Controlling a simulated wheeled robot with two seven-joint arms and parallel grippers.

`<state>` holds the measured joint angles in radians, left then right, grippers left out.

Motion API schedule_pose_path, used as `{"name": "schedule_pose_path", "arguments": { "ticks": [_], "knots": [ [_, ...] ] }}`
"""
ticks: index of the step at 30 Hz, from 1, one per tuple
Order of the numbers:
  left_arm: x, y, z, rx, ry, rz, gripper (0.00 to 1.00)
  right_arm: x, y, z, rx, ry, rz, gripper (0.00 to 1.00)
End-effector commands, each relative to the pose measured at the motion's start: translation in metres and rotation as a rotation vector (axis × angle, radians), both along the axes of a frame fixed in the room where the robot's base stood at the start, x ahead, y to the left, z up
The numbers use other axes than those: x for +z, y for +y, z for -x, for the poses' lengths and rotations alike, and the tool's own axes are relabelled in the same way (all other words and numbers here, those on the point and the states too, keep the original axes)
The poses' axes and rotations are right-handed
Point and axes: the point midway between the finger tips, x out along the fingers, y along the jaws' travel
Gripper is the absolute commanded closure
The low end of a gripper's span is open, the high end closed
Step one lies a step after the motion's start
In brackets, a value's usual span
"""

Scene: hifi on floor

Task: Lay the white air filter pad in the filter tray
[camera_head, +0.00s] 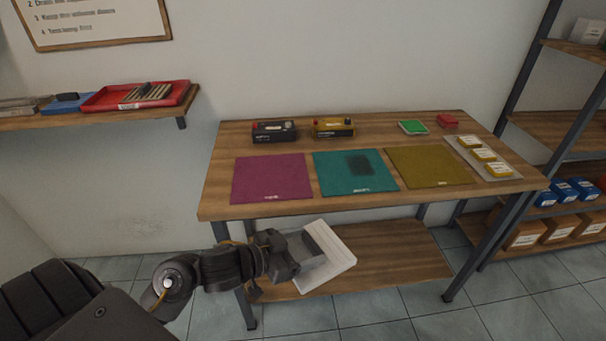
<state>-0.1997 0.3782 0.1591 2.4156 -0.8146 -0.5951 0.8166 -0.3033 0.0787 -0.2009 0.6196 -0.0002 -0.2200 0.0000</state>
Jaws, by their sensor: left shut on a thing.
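My left gripper (296,256) is in front of the table's lower shelf, below the table top. It is shut on the white air filter pad (338,258), a pale, flat, squarish piece held tilted. The gripper and a grey part cover some of the pad's left side. I cannot tell for sure which thing is the filter tray. My right gripper is not in view.
The wooden table (225,211) bears magenta (270,178), teal (335,182) and olive (425,167) mats. Black (273,132) and yellow (333,127) devices stand behind them. Yellow boxes lie on a pale tray (463,152) at the right. A rack (515,80) stands further right.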

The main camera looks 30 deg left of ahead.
Motion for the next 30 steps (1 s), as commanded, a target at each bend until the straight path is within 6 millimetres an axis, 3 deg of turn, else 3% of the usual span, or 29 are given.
{"name": "schedule_pose_path", "arguments": {
  "ticks": [5,11,14,18,21,25,30],
  "knots": [
    [-0.005,0.022,-0.004,0.026,0.0,-0.004,0.52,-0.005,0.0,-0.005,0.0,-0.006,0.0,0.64],
    [-0.004,0.109,-0.019,0.128,-0.004,-0.011,0.52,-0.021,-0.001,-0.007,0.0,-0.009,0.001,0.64],
    [0.012,0.161,-0.025,0.191,-0.007,-0.011,0.52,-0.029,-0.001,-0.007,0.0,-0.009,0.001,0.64],
    [0.051,0.227,-0.031,0.276,-0.01,-0.013,0.52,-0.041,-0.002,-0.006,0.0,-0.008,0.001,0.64],
    [0.081,0.259,-0.033,0.319,-0.009,-0.013,0.52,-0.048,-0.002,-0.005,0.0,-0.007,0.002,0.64],
    [0.11,0.28,-0.033,0.349,-0.006,-0.007,0.52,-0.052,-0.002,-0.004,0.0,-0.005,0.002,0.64],
    [0.124,0.288,-0.032,0.362,-0.004,-0.002,0.52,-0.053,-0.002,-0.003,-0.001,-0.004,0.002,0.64]
  ]
}}
